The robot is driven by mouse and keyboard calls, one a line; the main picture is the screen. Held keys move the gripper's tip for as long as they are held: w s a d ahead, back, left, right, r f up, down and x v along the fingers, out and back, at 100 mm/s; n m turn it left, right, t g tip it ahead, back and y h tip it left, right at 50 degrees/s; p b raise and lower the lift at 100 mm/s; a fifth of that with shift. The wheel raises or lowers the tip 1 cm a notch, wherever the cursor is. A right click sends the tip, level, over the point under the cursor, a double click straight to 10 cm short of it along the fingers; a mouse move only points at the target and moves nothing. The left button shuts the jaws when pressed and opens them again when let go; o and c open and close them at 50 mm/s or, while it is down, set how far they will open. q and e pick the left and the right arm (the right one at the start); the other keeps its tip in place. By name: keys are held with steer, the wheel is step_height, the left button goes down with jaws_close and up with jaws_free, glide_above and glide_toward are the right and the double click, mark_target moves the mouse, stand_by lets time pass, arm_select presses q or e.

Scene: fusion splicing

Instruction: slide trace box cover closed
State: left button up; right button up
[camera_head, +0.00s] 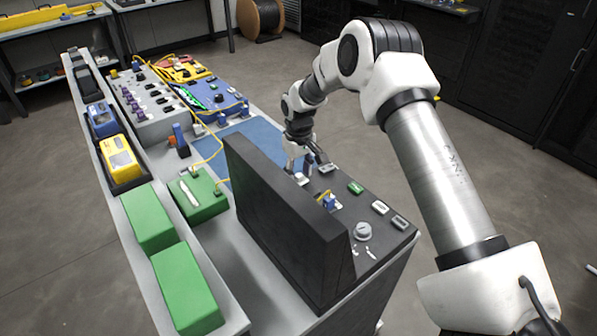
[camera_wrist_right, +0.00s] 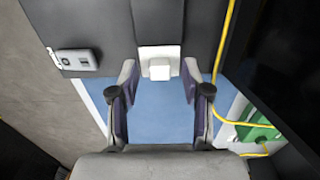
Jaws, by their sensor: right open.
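A dark console (camera_head: 345,215) with an upright black panel (camera_head: 285,215) stands on the near right part of the bench. A small white piece with a raised tab, which looks like the trace box cover (camera_wrist_right: 160,62), sits at the edge of the console's dark top. It also shows in the head view (camera_head: 301,179). I cannot tell how far it is slid. My right gripper (camera_wrist_right: 160,95) is open, its two fingers apart on either side of the tab, with nothing visibly gripped. In the head view the right gripper (camera_head: 300,167) is low over the console's far end. My left gripper is not in view.
The black panel stands close beside the right gripper. A yellow cable (camera_wrist_right: 228,50) runs near it to a green box (camera_head: 198,195). A blue mat (camera_head: 255,137) lies behind the console. Green boxes (camera_head: 150,218) and a yellow device (camera_head: 118,158) fill the left rack.

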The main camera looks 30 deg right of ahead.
mark_target(298, 175)
step_height(298, 175, up, 12)
stand_by(0.3)
steer(key=shift+f, duration=0.15)
